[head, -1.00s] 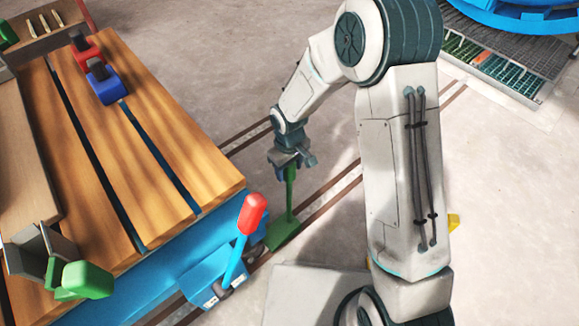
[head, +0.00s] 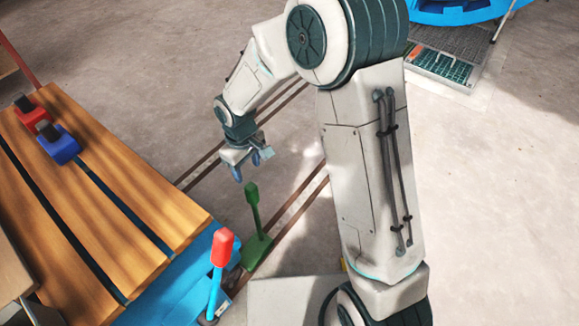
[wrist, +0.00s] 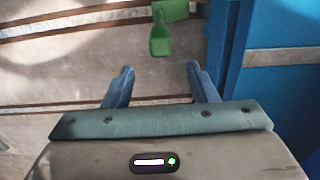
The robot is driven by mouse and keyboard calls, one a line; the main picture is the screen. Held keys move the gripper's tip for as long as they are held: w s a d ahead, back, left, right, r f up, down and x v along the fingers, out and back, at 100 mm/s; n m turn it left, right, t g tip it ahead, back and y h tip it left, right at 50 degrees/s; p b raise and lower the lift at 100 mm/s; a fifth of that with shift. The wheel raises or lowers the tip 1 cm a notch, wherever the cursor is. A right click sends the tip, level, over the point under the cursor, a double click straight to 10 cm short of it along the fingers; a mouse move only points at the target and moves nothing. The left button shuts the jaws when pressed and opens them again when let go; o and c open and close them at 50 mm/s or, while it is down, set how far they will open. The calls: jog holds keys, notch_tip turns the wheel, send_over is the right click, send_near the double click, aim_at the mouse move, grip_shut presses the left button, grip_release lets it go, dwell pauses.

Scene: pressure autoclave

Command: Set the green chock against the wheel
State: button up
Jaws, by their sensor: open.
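The green chock (head: 257,250) sits on the floor along the rail, close beside the blue side of the wooden-topped cart, with its handle (head: 252,207) standing up. In the wrist view the chock (wrist: 173,10) is partly cut off at the top edge, its handle end pointing toward me. My gripper (head: 249,168) is open and empty, above and behind the handle and apart from it. Its two fingers (wrist: 160,70) show spread in the wrist view, short of the handle. The wheel is not clearly visible, so I cannot tell whether the chock touches it.
The cart (head: 140,220) fills the left, with a red lever (head: 221,250) near the chock. Red and blue blocks (head: 58,145) sit on its top. In the wrist view its blue side (wrist: 280,90) is close on the right. Floor behind my gripper is clear.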

jog(key=s+d+r+m, duration=0.4)
jog(key=s+d+r, duration=0.3)
jog(key=d, duration=0.3)
jog(key=s+d+r+m+t, duration=0.1)
jog(key=s+d+r+m, duration=0.4)
jog(key=s+d+r, duration=0.3)
jog(key=d, duration=0.3)
jog(key=shift+s+d, duration=0.2)
jog(key=shift+s, duration=0.1)
notch_tip(320, 180, up, 32)
jog(key=t+p, duration=0.1)
jog(key=p, duration=2.8)
jog(key=shift+d+r+m+t, duration=0.15)
jog(key=shift+d+m+t, duration=0.05)
jog(key=shift+m+t, duration=0.2)
